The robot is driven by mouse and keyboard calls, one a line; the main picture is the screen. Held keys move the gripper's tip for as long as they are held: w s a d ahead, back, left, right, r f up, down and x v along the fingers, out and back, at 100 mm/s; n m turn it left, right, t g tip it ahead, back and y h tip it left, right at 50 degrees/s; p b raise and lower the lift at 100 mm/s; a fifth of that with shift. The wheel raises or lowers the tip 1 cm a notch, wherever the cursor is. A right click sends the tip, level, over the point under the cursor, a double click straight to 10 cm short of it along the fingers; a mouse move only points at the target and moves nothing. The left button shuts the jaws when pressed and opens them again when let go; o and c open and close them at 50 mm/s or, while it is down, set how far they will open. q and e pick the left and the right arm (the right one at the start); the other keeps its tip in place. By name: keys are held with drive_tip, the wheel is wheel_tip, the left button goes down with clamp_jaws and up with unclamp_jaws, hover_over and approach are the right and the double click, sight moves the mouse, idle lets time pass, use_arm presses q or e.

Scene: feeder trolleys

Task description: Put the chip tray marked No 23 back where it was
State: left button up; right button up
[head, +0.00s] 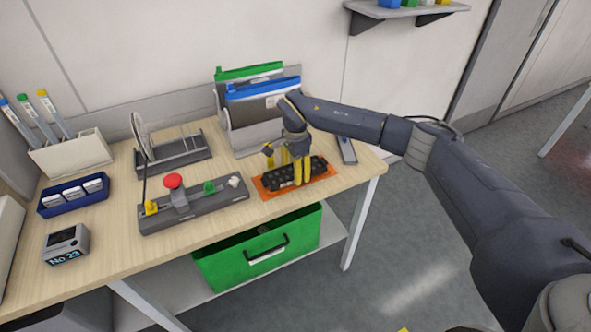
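My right gripper (301,178), with yellow fingers, points down at a long black object with a knobbly top (276,181). That object lies on an orange mat (318,183) at the front right of the table. The fingers overlap it; I cannot tell whether they grip it. A small grey display box (66,246) at the front left reads "No 23". I can read no such mark on the black object. A grey rack (249,137) at the back holds a green-topped piece (250,71) and a blue-topped piece (262,87). My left gripper is not in view.
A grey fixture with a red button (195,208) stands at the front middle. Behind it is a rack with a disc (176,155). A blue box (73,195) and a tube holder (72,155) stand left. A green bin (225,268) sits below the tabletop.

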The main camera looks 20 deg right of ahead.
drive_tip(key=shift+f, duration=0.35)
drive_tip(key=o, duration=1.5)
